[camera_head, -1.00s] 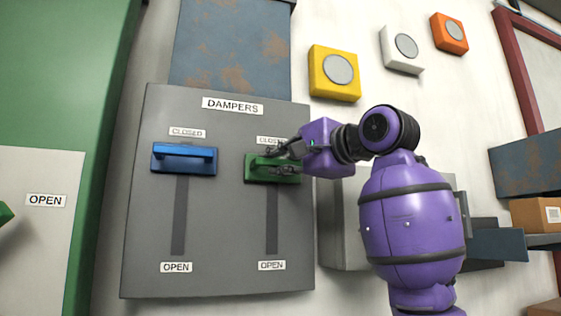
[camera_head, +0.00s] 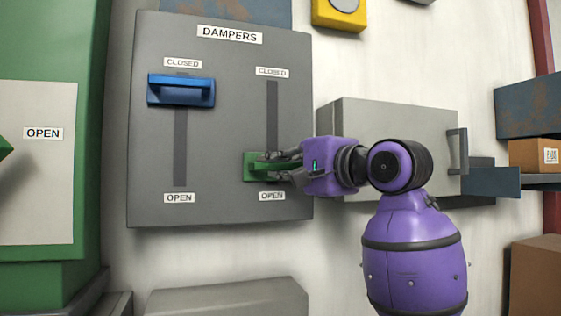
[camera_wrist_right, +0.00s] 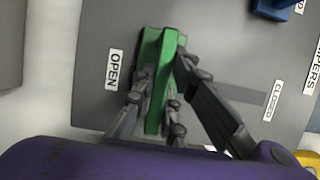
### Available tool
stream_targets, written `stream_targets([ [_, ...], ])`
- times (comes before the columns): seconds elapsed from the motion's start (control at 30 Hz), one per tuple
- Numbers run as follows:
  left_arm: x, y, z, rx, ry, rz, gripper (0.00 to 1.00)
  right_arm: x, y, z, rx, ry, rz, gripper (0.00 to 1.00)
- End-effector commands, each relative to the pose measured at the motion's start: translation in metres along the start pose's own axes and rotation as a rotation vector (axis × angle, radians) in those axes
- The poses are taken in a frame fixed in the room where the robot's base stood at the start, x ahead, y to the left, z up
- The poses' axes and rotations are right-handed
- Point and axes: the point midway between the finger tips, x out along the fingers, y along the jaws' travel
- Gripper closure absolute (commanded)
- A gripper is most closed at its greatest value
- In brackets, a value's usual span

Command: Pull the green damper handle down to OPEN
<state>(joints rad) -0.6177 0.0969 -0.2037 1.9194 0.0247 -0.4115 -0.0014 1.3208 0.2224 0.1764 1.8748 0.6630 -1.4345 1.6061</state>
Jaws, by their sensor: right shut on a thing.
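The green damper handle (camera_head: 255,168) is at the bottom of the right slot on the grey DAMPERS panel (camera_head: 228,130), just above its OPEN label (camera_head: 272,196). My right gripper (camera_head: 272,167) comes in from the right and is shut on the green handle. The right wrist view shows the fingers (camera_wrist_right: 158,98) on both sides of the green handle bar (camera_wrist_right: 162,85), next to the OPEN label. The fingers hide part of the handle. My left gripper is not in view.
The blue damper handle (camera_head: 181,91) sits at the top of the left slot, by its CLOSED label. A grey box with a handle (camera_head: 395,125) is on the wall behind my right arm. A grey block (camera_head: 230,300) is below the panel.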

Motion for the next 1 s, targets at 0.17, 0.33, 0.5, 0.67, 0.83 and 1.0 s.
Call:
stream_targets([
  [0.17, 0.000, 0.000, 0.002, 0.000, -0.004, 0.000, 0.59, 0.003, 0.010, 0.001, -0.002, -0.006, 0.022, 1.00],
  [0.33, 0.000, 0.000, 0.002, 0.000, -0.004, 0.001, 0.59, 0.004, 0.011, 0.001, 0.000, -0.006, 0.023, 0.69],
  [0.5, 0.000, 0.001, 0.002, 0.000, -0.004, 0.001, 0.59, 0.003, 0.008, 0.000, 0.001, -0.004, 0.018, 0.69],
  [0.67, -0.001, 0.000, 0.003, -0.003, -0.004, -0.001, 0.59, 0.001, 0.007, 0.000, 0.001, -0.003, 0.015, 0.69],
  [0.83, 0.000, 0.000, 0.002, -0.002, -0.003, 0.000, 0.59, -0.018, 0.006, -0.001, 0.000, -0.002, 0.012, 0.69],
  [1.0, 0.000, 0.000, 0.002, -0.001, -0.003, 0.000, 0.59, -0.054, 0.005, -0.001, -0.002, -0.001, 0.012, 0.69],
])
